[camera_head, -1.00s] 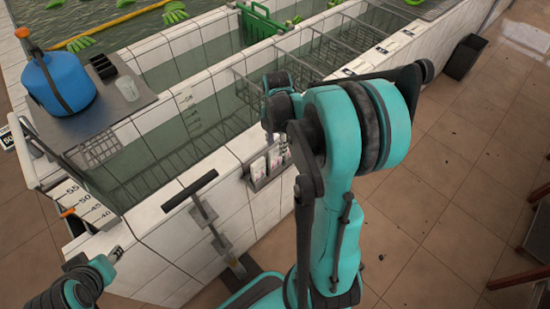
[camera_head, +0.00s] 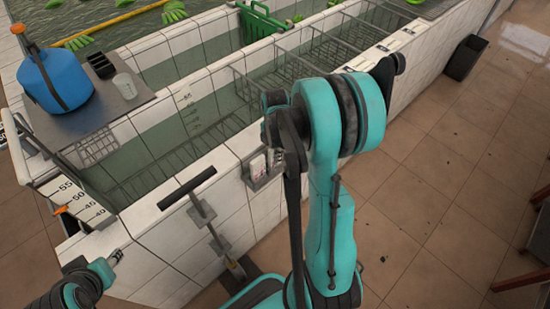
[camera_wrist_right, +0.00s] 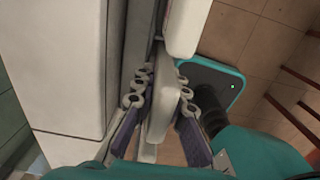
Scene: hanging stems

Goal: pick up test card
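A small wall holder (camera_head: 262,172) with pale, printed card-like pieces (camera_head: 257,165) hangs on the outer side of the tiled tank. I cannot tell which piece is the test card. In the right wrist view, my right gripper (camera_wrist_right: 162,92) has its fingers apart, on either side of a white, rounded piece (camera_wrist_right: 165,115) close to the tiled wall. I cannot tell whether they touch it. In the head view my right wrist is just above the holder, and the fingers are largely hidden. My left gripper (camera_head: 115,257) is at the lower left, away from the holder; its fingers are too small to read.
The tiled tank (camera_head: 150,215) with wire racks (camera_head: 320,55) runs diagonally across the view. A T-handled stand (camera_head: 205,210) is left of the holder. A blue container (camera_head: 55,80) stands on a tray at the left. Tiled floor (camera_head: 430,190) on the right is mostly clear.

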